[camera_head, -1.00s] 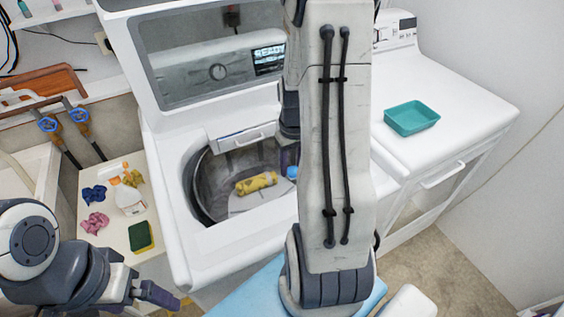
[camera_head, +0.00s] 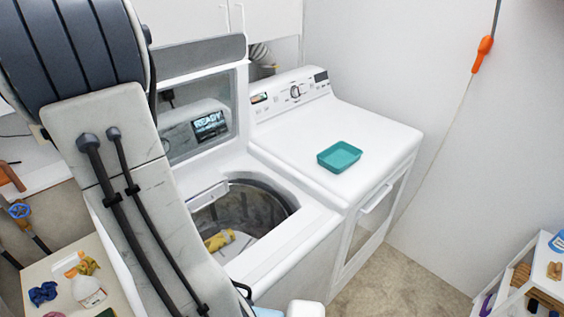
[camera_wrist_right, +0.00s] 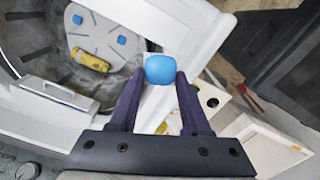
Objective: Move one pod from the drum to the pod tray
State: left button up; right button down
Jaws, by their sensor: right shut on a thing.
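A blue pod (camera_wrist_right: 160,69) is held between the fingertips of my right gripper (camera_wrist_right: 158,78) in the right wrist view. The gripper is shut on it, above the washer's white top edge. Two more blue pods, one on the left (camera_wrist_right: 77,19) and one to its right (camera_wrist_right: 122,40), lie in the drum (camera_wrist_right: 103,13). In the head view the drum (camera_head: 262,208) is partly hidden by my arm. The teal pod tray (camera_head: 340,157) stands on the white machine to the right and looks empty. My right gripper is hidden in the head view. My left gripper is out of view.
A yellow bundle (camera_head: 218,241) lies in the drum and also shows in the right wrist view (camera_wrist_right: 92,60). The washer lid (camera_head: 200,120) stands open. The white top around the tray is clear.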

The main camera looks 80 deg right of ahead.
aim_at(338, 160)
jog(key=u, duration=1.7)
jog(key=k, duration=1.65)
jog(key=z, duration=2.5)
